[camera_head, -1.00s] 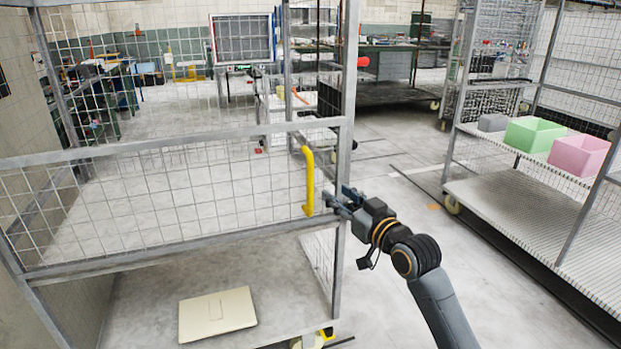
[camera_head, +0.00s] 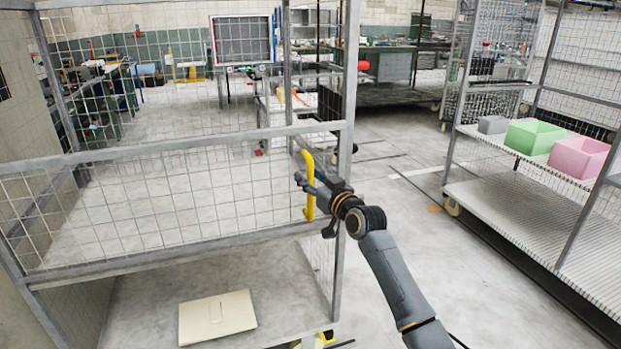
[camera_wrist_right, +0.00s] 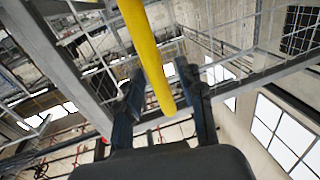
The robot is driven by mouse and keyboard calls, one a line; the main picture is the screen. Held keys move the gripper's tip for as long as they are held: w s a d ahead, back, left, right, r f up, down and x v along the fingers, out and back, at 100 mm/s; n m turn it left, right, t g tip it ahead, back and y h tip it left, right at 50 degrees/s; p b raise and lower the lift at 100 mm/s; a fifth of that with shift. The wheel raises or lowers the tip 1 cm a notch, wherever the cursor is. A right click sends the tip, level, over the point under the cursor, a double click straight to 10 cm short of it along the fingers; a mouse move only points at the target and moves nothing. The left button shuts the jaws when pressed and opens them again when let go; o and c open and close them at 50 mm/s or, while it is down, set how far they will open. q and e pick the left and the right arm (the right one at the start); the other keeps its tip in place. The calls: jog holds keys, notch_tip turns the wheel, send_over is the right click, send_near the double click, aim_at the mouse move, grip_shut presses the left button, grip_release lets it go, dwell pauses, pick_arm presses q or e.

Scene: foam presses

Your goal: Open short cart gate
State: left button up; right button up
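The short cart gate (camera_head: 230,134) is a grey mesh panel in a metal frame across the front of the near cart. It looks shut. Its yellow handle (camera_head: 309,207) stands upright at the gate's right end, beside the cart's post. My right gripper (camera_head: 304,182) is at the handle, in front of its middle. In the right wrist view the yellow handle (camera_wrist_right: 150,55) runs between the two fingers of my right gripper (camera_wrist_right: 160,90). The fingers are apart, with gaps visible on both sides of the handle. My left gripper is not in view.
A flat beige box (camera_head: 217,317) lies on the cart's lower shelf. Another cart at the right holds a green bin (camera_head: 535,135) and a pink bin (camera_head: 579,156). The floor (camera_head: 400,215) between the carts is clear apart from my right arm.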

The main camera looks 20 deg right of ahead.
jog(key=shift+c, duration=0.4)
grip_shut()
